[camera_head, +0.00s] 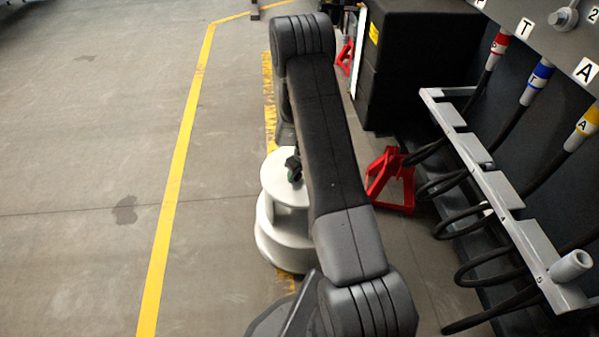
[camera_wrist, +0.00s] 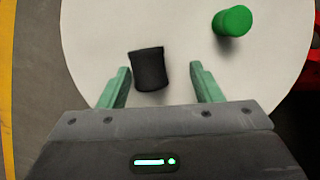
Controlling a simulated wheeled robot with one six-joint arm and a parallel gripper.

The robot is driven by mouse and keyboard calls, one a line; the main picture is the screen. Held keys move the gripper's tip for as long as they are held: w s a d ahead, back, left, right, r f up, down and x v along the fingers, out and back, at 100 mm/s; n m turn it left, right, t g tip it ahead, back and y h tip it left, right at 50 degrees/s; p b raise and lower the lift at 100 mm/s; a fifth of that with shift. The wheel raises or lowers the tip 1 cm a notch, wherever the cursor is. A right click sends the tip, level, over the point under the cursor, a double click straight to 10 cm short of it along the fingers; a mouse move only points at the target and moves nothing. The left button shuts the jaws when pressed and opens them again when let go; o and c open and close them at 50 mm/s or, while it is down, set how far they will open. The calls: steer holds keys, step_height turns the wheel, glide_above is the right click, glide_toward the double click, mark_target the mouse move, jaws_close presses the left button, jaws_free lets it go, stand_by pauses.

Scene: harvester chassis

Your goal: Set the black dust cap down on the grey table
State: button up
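The black dust cap (camera_wrist: 147,69) lies on the round pale table (camera_wrist: 100,30) in the wrist view. My gripper (camera_wrist: 160,77) has its two green fingers apart on either side of the cap, with a clear gap to each finger. The cap touches neither finger. A green cap (camera_wrist: 232,21) is on the same table, farther back to the right. In the head view the table (camera_head: 274,184) stands on the floor, partly hidden by my arm.
A red stand (camera_head: 390,180) is on the floor right of the table. A grey rack (camera_head: 500,190) with black hoses and coloured couplings fills the right side. A black box (camera_head: 420,60) stands behind. The floor left of the yellow line (camera_head: 172,190) is clear.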

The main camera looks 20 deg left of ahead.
steer(key=shift+r, duration=0.1)
steer(key=p+v, duration=0.3)
steer(key=v, duration=1)
steer(key=shift+d+r, duration=0.2)
steer(key=shift+r, duration=0.05)
